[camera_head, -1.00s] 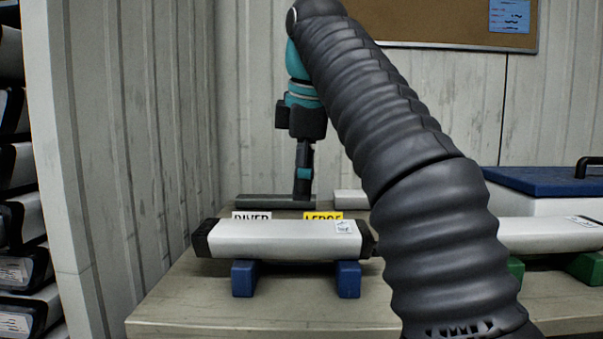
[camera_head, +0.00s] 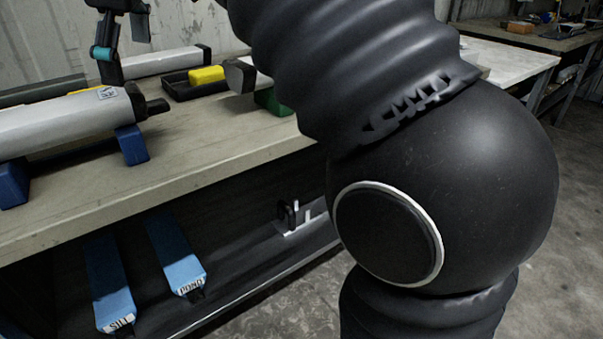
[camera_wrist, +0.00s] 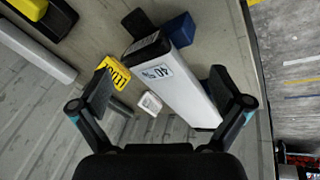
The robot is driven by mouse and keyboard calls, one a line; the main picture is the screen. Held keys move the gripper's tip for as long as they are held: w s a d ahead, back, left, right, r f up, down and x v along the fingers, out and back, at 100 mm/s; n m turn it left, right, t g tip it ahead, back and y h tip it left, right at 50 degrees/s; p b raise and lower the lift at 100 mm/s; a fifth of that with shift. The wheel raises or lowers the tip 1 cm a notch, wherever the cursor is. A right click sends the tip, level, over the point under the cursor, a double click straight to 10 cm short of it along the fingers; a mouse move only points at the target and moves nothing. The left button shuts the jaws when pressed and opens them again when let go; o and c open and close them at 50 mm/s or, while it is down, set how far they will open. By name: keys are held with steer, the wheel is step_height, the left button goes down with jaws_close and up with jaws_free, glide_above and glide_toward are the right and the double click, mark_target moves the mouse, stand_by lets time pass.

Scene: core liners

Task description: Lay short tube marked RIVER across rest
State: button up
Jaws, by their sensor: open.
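A white tube with black end caps lies across a pair of blue rest blocks (camera_head: 131,146) at the bench's left; the tube (camera_head: 60,121) carries a small label too small to read. No RIVER marking is readable in the current views. My gripper (camera_wrist: 165,92) is open and empty, its fingers apart on either side of this white tube (camera_wrist: 184,92) in the wrist view. Whether they reach down beside it I cannot tell. A yellow tag (camera_wrist: 124,75) with partly visible lettering and a small white tag (camera_wrist: 150,103) lie beside the tube.
Behind are another white tube (camera_head: 165,61) and a black tray (camera_head: 180,89) holding a yellow block (camera_head: 206,75). A green block (camera_head: 272,101) stands to the right. Blue pieces marked SILL (camera_head: 108,280) and POND (camera_head: 174,252) lie on the lower shelf. My arm hides the bench's right.

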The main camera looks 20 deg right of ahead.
steer(key=s+d+f+m, duration=0.2)
steer(key=d+f, duration=0.1)
steer(key=f, duration=0.1)
steer(key=s+d+f+m, duration=0.2)
steer(key=d+f, duration=0.2)
steer(key=s+d+f+m, duration=0.3)
steer(key=d, duration=0.1)
steer(key=shift+f+t+h, duration=0.3)
steer(key=shift+f+t, duration=0.1)
steer(key=s+d+f+m, duration=0.3)
steer(key=s+f, duration=0.2)
steer(key=f, duration=0.4)
steer(key=s+d+f+m+h, duration=0.1)
steer(key=s+d+f+m, duration=0.3)
steer(key=f, duration=0.6)
steer(key=shift+s+t, duration=0.3)
steer(key=shift+s, duration=0.75)
